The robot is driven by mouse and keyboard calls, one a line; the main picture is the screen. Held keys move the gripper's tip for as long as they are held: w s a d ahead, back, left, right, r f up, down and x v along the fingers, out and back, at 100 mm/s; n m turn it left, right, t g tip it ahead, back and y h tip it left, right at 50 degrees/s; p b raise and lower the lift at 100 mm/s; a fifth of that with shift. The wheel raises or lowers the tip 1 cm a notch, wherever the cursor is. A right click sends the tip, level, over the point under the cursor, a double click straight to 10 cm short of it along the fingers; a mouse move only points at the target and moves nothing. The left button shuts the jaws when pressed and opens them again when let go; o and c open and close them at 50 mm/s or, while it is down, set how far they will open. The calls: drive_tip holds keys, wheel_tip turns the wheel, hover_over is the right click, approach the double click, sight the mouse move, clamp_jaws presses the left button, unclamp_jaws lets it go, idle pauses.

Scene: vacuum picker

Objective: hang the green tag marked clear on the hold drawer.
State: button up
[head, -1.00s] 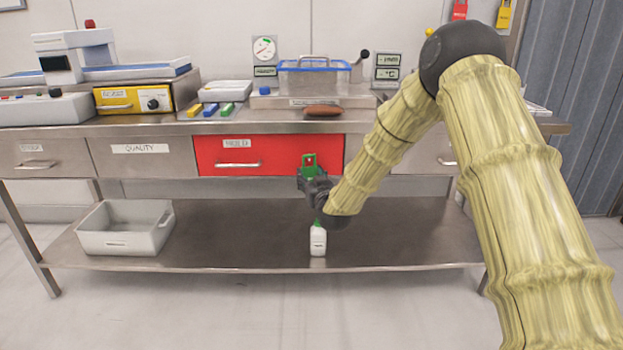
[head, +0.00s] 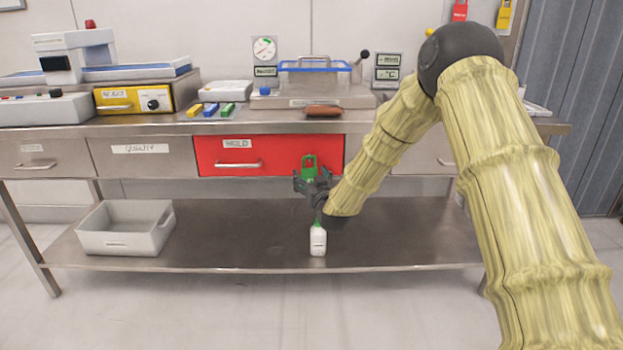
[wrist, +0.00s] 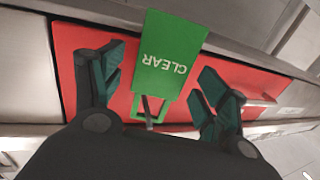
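The red hold drawer (head: 275,155) is shut in the bench front, with a HOLD label and a bar handle to the left. The green tag (head: 310,171) is at the right part of its front. In the wrist view the tag (wrist: 170,62) reads CLEAR upside down, and a thin grey peg (wrist: 149,112) shows through its loop. My gripper (head: 311,182) is open just in front of the drawer. In the wrist view its two dark fingers (wrist: 158,92) stand spread on either side of the tag, with gaps between.
A white bottle with a green cap (head: 318,240) stands on the lower shelf (head: 240,235) below my gripper. A grey bin (head: 120,240) is on the shelf's left. A brown object (head: 323,111) lies at the benchtop edge above the drawer. The quality drawer (head: 140,165) is to the left.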

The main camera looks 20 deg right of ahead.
drive_tip(key=shift+s, duration=0.1)
drive_tip(key=s, duration=1.2)
drive_tip(key=s+a+f+g, duration=0.1)
drive_tip(key=s+f+g, duration=0.2)
drive_tip(key=s+f, duration=0.5)
drive_tip(key=s+a+f+g, duration=0.25)
drive_tip(key=s+f, duration=0.25)
drive_tip(key=f, duration=0.6)
drive_tip(key=s+a+f+g, duration=0.1)
drive_tip(key=s+f+g, duration=0.2)
drive_tip(key=s+f, duration=0.5)
drive_tip(key=s+f+g, duration=0.3)
drive_tip(key=s+f, duration=0.2)
drive_tip(key=s, duration=0.6)
drive_tip(key=s+f+g, duration=0.3)
drive_tip(key=s+f, duration=0.3)
drive_tip(key=s, duration=0.5)
drive_tip(key=s+f+g, duration=0.4)
drive_tip(key=s+f, duration=0.1)
drive_tip(key=s, duration=0.6)
wheel_tip(320, 180, up, 29)
drive_tip(key=p, duration=2.8)
drive_tip(key=shift+w+a+p, duration=0.25)
drive_tip(key=shift+w+p, duration=0.05)
drive_tip(key=shift+w, duration=0.05)
drive_tip(key=shift+t, duration=0.25)
